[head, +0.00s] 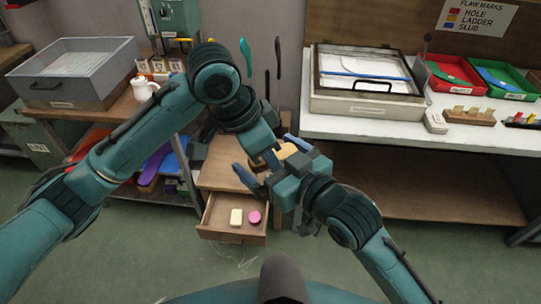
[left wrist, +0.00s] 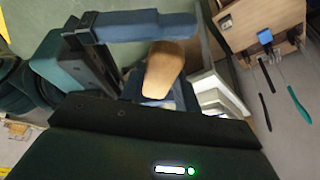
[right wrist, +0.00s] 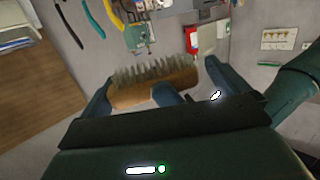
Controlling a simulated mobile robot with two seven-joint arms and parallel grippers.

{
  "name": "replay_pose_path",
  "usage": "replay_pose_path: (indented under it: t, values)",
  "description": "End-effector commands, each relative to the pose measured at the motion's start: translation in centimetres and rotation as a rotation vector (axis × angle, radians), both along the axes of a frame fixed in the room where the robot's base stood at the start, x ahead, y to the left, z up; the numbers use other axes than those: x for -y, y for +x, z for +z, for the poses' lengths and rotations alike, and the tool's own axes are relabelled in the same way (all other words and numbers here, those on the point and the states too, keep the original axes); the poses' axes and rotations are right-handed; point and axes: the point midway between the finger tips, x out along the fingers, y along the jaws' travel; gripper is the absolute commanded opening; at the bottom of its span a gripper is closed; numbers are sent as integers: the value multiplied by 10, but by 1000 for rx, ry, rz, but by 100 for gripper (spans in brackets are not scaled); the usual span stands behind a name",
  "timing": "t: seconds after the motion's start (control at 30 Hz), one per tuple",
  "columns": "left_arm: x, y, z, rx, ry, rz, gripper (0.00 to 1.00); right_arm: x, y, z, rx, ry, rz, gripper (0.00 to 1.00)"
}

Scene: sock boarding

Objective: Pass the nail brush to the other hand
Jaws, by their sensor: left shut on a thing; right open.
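The nail brush (head: 287,151) has a tan wooden back and pale grey bristles. My left gripper (head: 271,156) is shut on it, above the open drawer. The brush's wooden back shows in the left wrist view (left wrist: 164,68). In the right wrist view the brush (right wrist: 152,92) lies across the space between the fingers of my right gripper (right wrist: 160,88), bristles up in the picture. My right gripper is open, with a finger towards each end of the brush. A blue fingertip of my left gripper shows against the wood there. Whether the right fingers touch the brush I cannot tell.
The open drawer (head: 232,234) below holds a cream block (head: 236,217) and a pink round piece (head: 254,217). A white table (head: 400,128) at the right carries a glass-topped case (head: 365,105), a red tray (head: 452,88) and a green tray (head: 505,92). A grey bin (head: 75,65) stands at the left.

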Motion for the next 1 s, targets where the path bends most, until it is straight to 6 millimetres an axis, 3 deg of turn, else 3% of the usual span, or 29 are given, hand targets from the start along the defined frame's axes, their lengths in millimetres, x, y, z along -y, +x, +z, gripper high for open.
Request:
replay_pose_path:
  t: [0.07,0.47,0.5,0.8,1.0]
  values:
    - [0,0,0,0,-1,0,9,0,0,0,0,0,0,98]
    - [1,1,1,3,-3,2,9,-2,-2,1,-1,6,6,66]
    - [1,1,1,4,-4,2,33,-2,-3,1,0,7,7,63]
    - [0,1,0,2,-2,1,57,-1,-1,1,0,3,4,63]
    - [0,0,0,1,0,0,57,0,-1,0,0,2,2,63]
